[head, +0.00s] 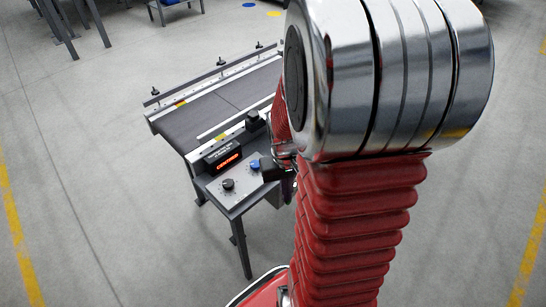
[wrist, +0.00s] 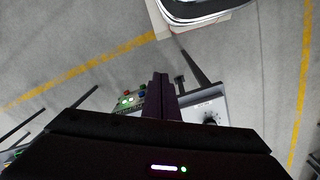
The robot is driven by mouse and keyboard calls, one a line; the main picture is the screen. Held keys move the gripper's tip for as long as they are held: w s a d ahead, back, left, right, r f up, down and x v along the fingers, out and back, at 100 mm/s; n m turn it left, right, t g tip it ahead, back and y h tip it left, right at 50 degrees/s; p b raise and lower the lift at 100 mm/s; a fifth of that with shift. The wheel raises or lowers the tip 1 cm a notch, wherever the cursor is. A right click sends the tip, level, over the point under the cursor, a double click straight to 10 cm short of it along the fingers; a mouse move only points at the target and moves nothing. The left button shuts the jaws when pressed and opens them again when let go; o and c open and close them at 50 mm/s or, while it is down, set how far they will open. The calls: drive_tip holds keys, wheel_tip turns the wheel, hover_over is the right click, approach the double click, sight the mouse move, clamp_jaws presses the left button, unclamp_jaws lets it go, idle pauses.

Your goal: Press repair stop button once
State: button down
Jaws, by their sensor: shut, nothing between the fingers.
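A grey control panel (head: 225,194) on a dark stand is at the near end of a conveyor in the head view. It carries a black knob (head: 228,184) and a blue button (head: 255,164). I cannot read which control is the repair stop button. My gripper (head: 268,168) shows as a dark block just right of the blue button, partly hidden by my arm; contact cannot be told. In the wrist view my gripper's fingers (wrist: 161,95) are shut and empty. The panel (wrist: 203,107) with its black knob (wrist: 210,118) lies right of the fingers.
A small greenish panel with lights (wrist: 130,102) is left of the fingers in the wrist view. Grey floor with yellow lines (head: 18,235) is clear on the left.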

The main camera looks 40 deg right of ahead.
drive_tip(key=s+d+f+t+h, duration=0.15)
drive_tip(key=d+f, duration=0.35)
drive_tip(key=f, duration=0.9)
drive_tip(key=s+d+f+t, duration=0.25)
drive_tip(key=d+f, duration=0.35)
drive_tip(key=f, duration=0.8)
drive_tip(key=s+d+f+t+h, duration=0.1)
drive_tip(key=s+d+f, duration=0.3)
drive_tip(key=f, duration=1)
drive_tip(key=w+d+r+n+t+h, duration=0.3)
drive_tip(key=w+d+r+t+h, duration=0.3)
drive_tip(key=w+d+r, duration=0.1)
drive_tip(key=shift+w+r+t, duration=0.15)
drive_tip(key=shift+r+t, duration=0.25)
drive_tip(key=shift+r, duration=0.35)
drive_tip(key=w, duration=0.8)
drive_tip(key=shift+w+a, duration=0.35)
drive_tip(key=shift+w, duration=0.05)
drive_tip(key=shift+w, duration=0.15)
